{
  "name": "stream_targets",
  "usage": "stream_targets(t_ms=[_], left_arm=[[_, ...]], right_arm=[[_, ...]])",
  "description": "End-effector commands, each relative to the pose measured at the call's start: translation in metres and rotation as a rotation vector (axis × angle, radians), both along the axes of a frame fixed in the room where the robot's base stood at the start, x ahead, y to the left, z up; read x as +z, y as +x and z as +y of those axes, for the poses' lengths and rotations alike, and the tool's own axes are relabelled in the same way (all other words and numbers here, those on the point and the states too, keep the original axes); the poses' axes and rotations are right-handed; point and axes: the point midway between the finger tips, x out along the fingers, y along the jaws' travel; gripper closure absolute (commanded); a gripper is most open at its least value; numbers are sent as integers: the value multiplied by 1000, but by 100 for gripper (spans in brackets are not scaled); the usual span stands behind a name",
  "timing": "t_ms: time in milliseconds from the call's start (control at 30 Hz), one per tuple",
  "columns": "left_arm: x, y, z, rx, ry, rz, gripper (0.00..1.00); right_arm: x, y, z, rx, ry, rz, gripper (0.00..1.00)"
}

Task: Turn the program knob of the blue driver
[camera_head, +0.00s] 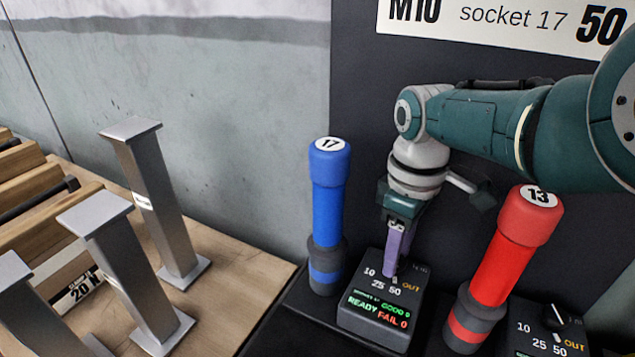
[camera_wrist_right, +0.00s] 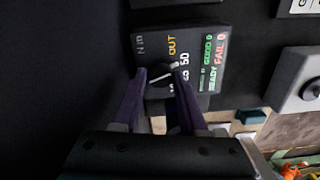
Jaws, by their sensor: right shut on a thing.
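The blue driver (camera_head: 328,215), capped with the number 17, stands upright in a dark holder. Its dark program box (camera_head: 372,324) stands beside it, marked 10, 25, 50 and OUT, with a READY, GOOD 0, FAIL 0 display. My right gripper (camera_head: 391,274) reaches down onto this box. In the right wrist view, its purple fingers (camera_wrist_right: 160,82) are shut on the black program knob (camera_wrist_right: 161,75), which has a white pointer line. The fingers hide most of the knob in the head view. The left gripper is not in view.
A red driver (camera_head: 502,260), capped 13, leans at the right beside its own box (camera_head: 535,340) with a black knob. Several grey metal posts (camera_head: 155,205) stand on the wooden bench at the left. A dark panel with a sign (camera_head: 510,22) rises behind.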

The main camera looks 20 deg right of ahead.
Motion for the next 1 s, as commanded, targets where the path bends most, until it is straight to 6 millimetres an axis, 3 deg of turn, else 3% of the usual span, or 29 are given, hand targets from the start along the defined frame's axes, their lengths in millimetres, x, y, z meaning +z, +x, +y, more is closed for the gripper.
stream_targets(t_ms=[433, 467, 500, 700, 1000], left_arm=[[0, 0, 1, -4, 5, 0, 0], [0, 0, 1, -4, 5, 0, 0], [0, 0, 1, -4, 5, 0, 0], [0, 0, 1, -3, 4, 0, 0], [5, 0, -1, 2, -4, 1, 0]], right_arm=[[0, 0, 0, 7, 0, -2, 100], [0, 0, 0, 7, 0, -2, 55], [0, 0, 0, 7, 0, -1, 51], [0, 0, 0, 7, 1, -1, 29], [5, 0, 0, 7, 1, -1, 29]])
